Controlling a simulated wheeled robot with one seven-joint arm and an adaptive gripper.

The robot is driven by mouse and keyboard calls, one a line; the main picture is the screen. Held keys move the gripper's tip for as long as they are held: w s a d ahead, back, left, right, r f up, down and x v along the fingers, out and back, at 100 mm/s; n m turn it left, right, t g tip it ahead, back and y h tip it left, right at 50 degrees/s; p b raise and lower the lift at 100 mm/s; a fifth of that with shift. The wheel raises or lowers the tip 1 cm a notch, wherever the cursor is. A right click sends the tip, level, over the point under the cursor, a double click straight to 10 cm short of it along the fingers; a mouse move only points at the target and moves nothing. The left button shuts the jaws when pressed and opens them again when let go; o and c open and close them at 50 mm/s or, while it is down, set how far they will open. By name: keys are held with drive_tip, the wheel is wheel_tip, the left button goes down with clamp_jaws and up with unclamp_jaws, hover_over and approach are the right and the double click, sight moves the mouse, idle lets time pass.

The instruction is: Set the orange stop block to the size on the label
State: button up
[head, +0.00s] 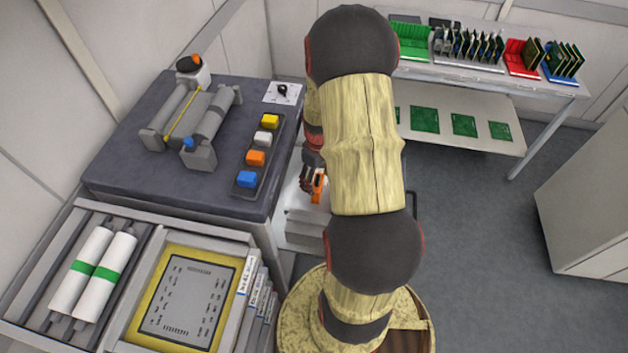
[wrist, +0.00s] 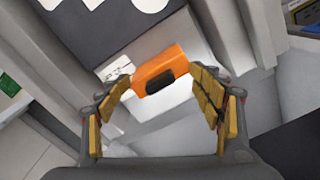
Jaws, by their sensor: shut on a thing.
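The orange stop block (wrist: 158,64) sits between the fingers of my gripper (wrist: 163,83) in the wrist view, with a dark recess on its near face. My gripper is shut on it, the left finger against its left side and the right finger close at its right end. In the head view the orange block (head: 318,187) shows beside my gripper (head: 309,176), just left of my arm. A small white label with dark marks (wrist: 114,68) lies left of the block in the wrist view; its print is too small to read.
A dark-topped bench (head: 120,170) on the left holds a roller fixture (head: 196,115), coloured buttons (head: 256,158) and a rotary knob (head: 282,91). In front are white rolls (head: 95,270) and a framed stencil (head: 190,300). A board shelf (head: 470,75) stands at back right.

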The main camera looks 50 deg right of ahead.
drive_tip(key=shift+s+f, duration=0.35)
drive_tip(key=shift+s, duration=0.35)
drive_tip(key=shift+c, duration=0.2)
drive_tip(key=shift+s+d, duration=0.3)
drive_tip(key=shift+s, duration=0.3)
drive_tip(key=o, duration=0.5)
drive_tip(key=shift+w, duration=0.1)
drive_tip(key=shift+w+d+r, duration=0.1)
drive_tip(key=shift+r, duration=0.05)
wheel_tip(320, 180, up, 6)
drive_tip(key=p, duration=0.4)
drive_tip(key=shift+r+p, duration=0.15)
drive_tip(key=shift+p, duration=0.15)
